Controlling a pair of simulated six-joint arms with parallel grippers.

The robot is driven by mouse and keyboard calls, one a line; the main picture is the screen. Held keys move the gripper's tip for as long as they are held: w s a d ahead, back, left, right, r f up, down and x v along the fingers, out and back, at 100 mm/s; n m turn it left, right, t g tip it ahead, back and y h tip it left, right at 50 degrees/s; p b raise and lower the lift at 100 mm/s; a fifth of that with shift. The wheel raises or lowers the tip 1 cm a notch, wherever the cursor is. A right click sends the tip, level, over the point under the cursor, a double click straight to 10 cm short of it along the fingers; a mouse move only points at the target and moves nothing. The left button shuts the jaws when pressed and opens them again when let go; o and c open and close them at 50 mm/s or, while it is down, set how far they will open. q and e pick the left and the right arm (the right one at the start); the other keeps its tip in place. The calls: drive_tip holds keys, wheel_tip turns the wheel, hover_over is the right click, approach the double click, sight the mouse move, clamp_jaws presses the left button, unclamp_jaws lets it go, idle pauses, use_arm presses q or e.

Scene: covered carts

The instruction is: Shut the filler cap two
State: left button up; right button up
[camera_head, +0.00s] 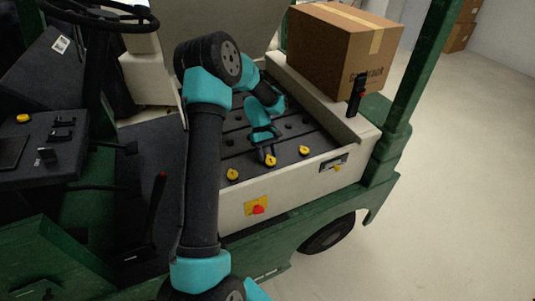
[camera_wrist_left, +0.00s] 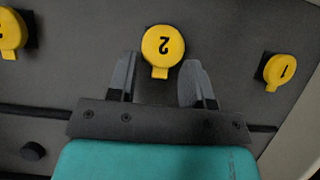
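Filler cap two (camera_wrist_left: 163,44) is a round yellow cap marked 2, with a small tab, at the top middle of the left wrist view. It is the middle yellow cap (camera_head: 271,161) in the head view. I cannot tell whether it is fully shut. My left gripper (camera_head: 269,154) points down at it over the dark battery top. In the wrist view the gripper (camera_wrist_left: 158,78) is open and empty, its two fingers apart with the cap just beyond and between their tips. I cannot tell whether they touch it. My right gripper is not in view.
Cap one (camera_wrist_left: 280,70) and another yellow cap (camera_wrist_left: 12,30) flank cap two. A cardboard box (camera_head: 340,50) stands on the cart behind the compartment. The compartment's pale front wall (camera_head: 310,185) carries a red knob (camera_head: 258,209). A raised cover (camera_head: 235,22) stands behind my arm.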

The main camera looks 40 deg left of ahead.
use_arm(q)
drive_tip(key=v, duration=1.7)
drive_tip(key=shift+r, duration=0.25)
drive_tip(key=shift+o, duration=0.2)
drive_tip(key=shift+o, duration=0.9)
drive_tip(key=shift+s+d, duration=0.1)
drive_tip(key=shift+o, duration=0.6)
drive_tip(key=shift+s+d+r+y, duration=0.1)
drive_tip(key=shift+d+r+y, duration=0.1)
drive_tip(key=shift+d+y, duration=0.1)
drive_tip(key=shift+s+d+r, duration=0.15)
drive_tip(key=shift+d+r, duration=0.05)
drive_tip(key=shift+d, duration=0.1)
drive_tip(key=shift+s+d+t+y, duration=0.1)
drive_tip(key=shift+d+t+y, duration=0.2)
drive_tip(key=shift+y, duration=0.2)
